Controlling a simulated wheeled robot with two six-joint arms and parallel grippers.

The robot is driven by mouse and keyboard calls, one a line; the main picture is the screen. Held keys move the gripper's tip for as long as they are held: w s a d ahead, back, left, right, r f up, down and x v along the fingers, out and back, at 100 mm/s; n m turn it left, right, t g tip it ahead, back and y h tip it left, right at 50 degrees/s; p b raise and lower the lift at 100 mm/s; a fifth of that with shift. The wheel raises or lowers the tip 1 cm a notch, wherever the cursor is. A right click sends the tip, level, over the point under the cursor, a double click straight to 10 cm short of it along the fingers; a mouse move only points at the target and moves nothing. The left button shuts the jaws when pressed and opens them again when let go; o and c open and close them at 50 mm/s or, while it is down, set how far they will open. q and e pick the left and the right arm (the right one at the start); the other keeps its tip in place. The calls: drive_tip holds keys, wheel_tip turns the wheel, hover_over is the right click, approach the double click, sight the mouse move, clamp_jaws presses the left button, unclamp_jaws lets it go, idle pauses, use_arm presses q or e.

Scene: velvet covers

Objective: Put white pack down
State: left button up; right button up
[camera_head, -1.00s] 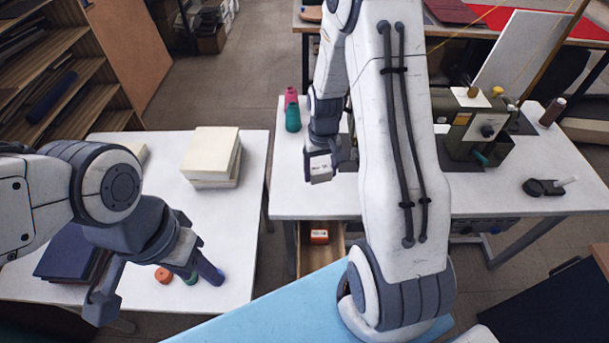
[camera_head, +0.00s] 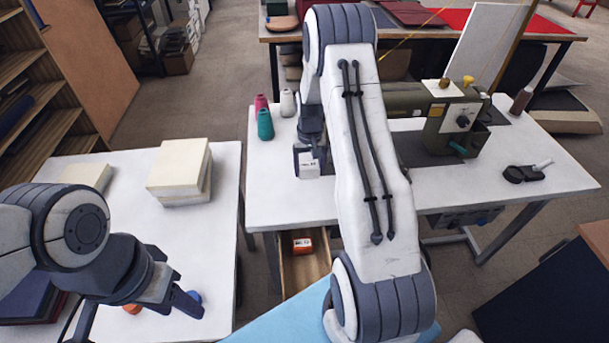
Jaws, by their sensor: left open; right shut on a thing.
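The white pack (camera_head: 310,167) is a small white box with dark print on its front. My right gripper (camera_head: 309,155) is shut on it from above, over the left part of the sewing table (camera_head: 280,200). I cannot tell whether the pack touches the tabletop. My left gripper (camera_head: 138,318) is open over the front of the left table, its fingers wide apart, with an orange spool (camera_head: 131,309) and a blue spool (camera_head: 194,296) close by.
Pink (camera_head: 261,104), teal (camera_head: 265,125) and pale (camera_head: 287,103) thread cones stand left of the pack. A sewing machine (camera_head: 450,125) is to the right, partly behind my arm. An open drawer (camera_head: 293,274) below holds an orange-and-white pack (camera_head: 302,245). Cream blocks (camera_head: 180,170) sit on the left table.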

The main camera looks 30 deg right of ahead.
sight(305, 185)
drive_tip(key=shift+w+a+f, duration=0.35)
drive_tip(key=shift+w+f, duration=0.1)
drive_tip(key=shift+w, duration=0.05)
wheel_tip(305, 185, down, 3)
drive_tip(key=shift+f+p, duration=0.2)
drive_tip(key=shift+p, duration=0.35)
drive_tip(key=shift+f, duration=0.25)
drive_tip(key=shift+f, duration=0.2)
drive_tip(key=o, duration=1.2)
drive_tip(key=shift+o, duration=0.2)
drive_tip(key=shift+r, duration=0.1)
